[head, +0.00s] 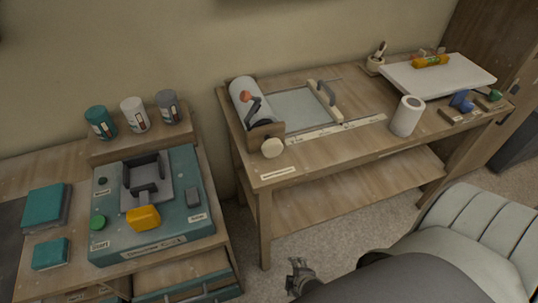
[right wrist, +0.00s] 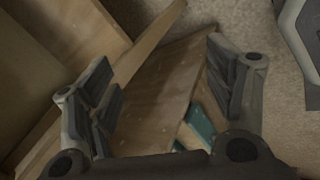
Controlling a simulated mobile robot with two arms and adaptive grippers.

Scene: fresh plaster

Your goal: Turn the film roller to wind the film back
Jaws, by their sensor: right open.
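The film roller (head: 243,94) is a white cylinder in a wooden mount at the left end of the wooden table. A dark crank-like part with a reddish end (head: 246,97) and a pale round knob (head: 272,148) show on its near side. A grey-green sheet (head: 297,108) lies flat to its right; I cannot tell if it joins the roller. My right gripper (head: 297,272) is low in front of the table, apart from the roller. It is open and empty in the right wrist view (right wrist: 160,100). My left gripper is out of view.
A bar with a dark handle (head: 326,95) lies at the sheet's right edge. A white paper roll (head: 407,116) stands farther right, near a white board (head: 438,76). A teal machine (head: 172,205) sits on the left bench. A lower shelf (head: 340,188) runs under the table.

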